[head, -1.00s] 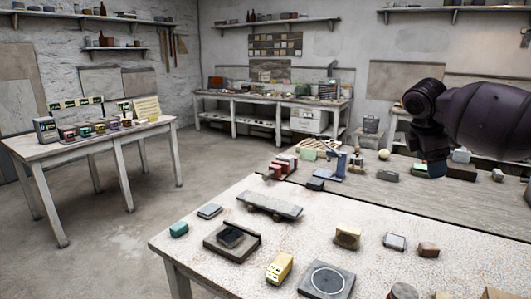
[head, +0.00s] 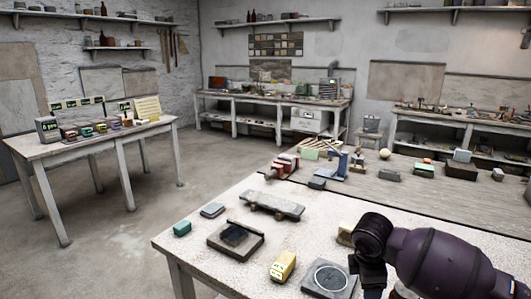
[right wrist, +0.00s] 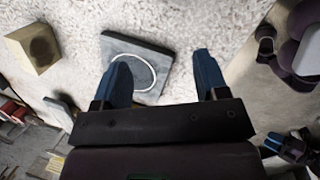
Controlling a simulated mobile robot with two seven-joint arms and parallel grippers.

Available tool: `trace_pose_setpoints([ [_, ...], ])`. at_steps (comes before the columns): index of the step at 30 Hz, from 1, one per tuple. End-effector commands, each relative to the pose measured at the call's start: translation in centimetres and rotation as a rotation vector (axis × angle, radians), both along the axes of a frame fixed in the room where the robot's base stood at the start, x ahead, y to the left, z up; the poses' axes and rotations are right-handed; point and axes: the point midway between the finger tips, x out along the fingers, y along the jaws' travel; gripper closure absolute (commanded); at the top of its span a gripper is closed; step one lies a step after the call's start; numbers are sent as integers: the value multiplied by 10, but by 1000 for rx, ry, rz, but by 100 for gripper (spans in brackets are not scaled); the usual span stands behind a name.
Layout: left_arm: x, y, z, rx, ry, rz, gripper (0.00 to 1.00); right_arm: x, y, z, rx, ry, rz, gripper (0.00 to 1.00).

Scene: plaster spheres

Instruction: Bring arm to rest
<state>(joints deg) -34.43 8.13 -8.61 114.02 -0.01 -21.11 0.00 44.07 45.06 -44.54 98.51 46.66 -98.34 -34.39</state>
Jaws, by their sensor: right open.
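My right arm, dark purple, comes in from the right in the head view and reaches low over the speckled white table (head: 185,243). My right gripper (right wrist: 163,72) shows in the right wrist view with its two blue fingers wide apart and nothing between them. In the head view its fingertips are hard to make out. A dark square plate with a white ring (head: 328,278) lies beside the gripper; in the right wrist view this plate (right wrist: 150,52) is below and partly behind the left-hand finger. My left gripper does not show in the head view.
A tan block (head: 345,234) is partly behind my arm. A side table (head: 95,150) stands at left, with open floor between.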

Motion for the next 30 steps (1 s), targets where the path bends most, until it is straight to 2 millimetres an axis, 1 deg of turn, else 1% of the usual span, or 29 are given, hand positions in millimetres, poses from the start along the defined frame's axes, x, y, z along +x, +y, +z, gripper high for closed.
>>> trace_pose_setpoints([
  [1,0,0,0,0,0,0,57,-16,11,-17,34,4,-10,33],
  [6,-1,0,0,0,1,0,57,-58,37,-52,135,-13,-72,33],
  [9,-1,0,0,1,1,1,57,-83,49,-67,198,-25,-127,33],
  [15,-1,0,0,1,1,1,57,-129,63,-87,306,-51,-265,33],
  [20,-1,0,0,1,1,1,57,-161,66,-96,377,-74,-395,33],
  [23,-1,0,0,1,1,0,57,-183,64,-100,416,-89,-493,33],
  [26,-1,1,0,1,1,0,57,-205,58,-102,449,-109,-608,33],
  [30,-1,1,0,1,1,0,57,-237,44,-102,479,-143,-783,33],
])
